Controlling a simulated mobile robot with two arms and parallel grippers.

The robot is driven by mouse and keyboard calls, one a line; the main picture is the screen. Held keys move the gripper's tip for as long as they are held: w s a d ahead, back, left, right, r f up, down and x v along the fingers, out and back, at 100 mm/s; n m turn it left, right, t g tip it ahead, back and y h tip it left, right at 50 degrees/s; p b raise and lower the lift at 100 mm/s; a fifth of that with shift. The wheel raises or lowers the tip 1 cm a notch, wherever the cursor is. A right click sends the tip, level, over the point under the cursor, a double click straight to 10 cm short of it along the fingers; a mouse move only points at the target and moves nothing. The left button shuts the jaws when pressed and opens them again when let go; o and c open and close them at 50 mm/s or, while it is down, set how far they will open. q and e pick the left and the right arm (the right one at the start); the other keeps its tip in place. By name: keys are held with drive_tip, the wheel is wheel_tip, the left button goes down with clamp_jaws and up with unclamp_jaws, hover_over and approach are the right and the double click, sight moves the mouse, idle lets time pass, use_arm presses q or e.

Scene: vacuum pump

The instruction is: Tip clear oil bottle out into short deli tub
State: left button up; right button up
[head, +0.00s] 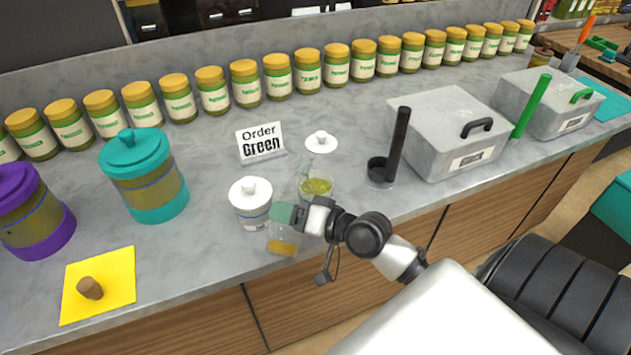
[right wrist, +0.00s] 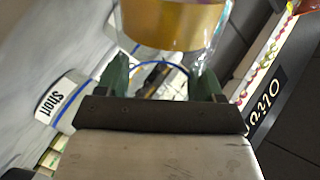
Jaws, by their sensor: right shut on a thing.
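My right gripper (head: 290,213) is shut on a clear oil bottle (head: 282,247) at the counter's front edge. The bottle has golden oil in its base; its clear neck rises beyond the gripper. The bottle also shows between the fingers in the right wrist view (right wrist: 175,20). An open clear tub (head: 318,187) with yellow-green contents stands close behind the gripper, partly hidden by it. A white-lidded tub (head: 250,200) stands just left of the gripper. A white label reading "Short" (right wrist: 62,100) shows in the right wrist view; I cannot tell which tub carries it.
A black tube in a holder (head: 397,145) and grey lidded boxes (head: 450,125) stand right. A teal-lidded canister (head: 145,175) and yellow mat (head: 110,270) are left. Jars line the back.

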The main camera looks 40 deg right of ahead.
drive_tip(key=shift+s+a+f+m+g, duration=0.2)
drive_tip(key=shift+f+m, duration=0.15)
drive_tip(key=shift+m, duration=0.3)
drive_tip(key=shift+s+a+f+m+g, duration=0.1)
drive_tip(key=shift+a+f+m+g, duration=0.2)
drive_tip(key=shift+m, duration=0.35)
idle(0.7)
drive_tip(key=shift+w+d+f+m+y+p, duration=0.2)
drive_tip(key=shift+w+d+m+y+p, duration=0.15)
drive_tip(key=shift+d+m+p, duration=0.2)
idle(0.5)
drive_tip(key=shift+r+m+g+y+p, duration=0.45)
drive_tip(key=shift+r+m+p, duration=0.75)
drive_tip(key=shift+p, duration=0.8)
